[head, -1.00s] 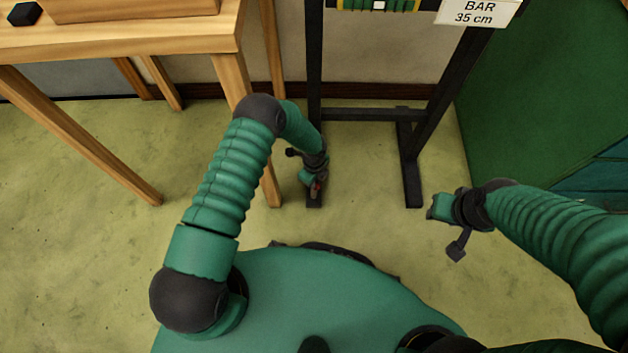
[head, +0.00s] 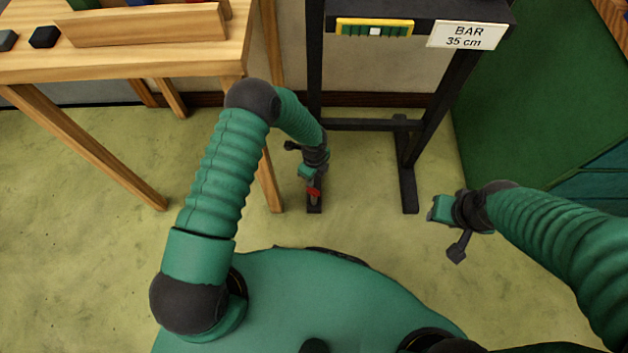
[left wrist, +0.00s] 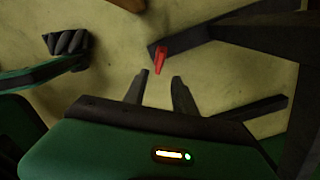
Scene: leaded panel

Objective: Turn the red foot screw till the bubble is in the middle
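The red foot screw (head: 313,192) is low on the left foot of a black stand (head: 407,190). It also shows in the left wrist view (left wrist: 160,60), just beyond my fingertips. My left gripper (head: 311,176) is by the screw; in the left wrist view its two fingers (left wrist: 160,82) are apart with nothing between them. A yellow and green level (head: 350,28) is on the stand's top bar. A small white patch shows near its middle; I cannot tell if it is the bubble. My right gripper (head: 434,209) is away to the right, its fingers unclear.
A wooden table (head: 150,64) stands on the left, one leg close to my left forearm. A sign reading BAR 35 cm (head: 467,36) is on the stand. A green panel (head: 545,100) is on the right. Floor is clear between the stand's feet.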

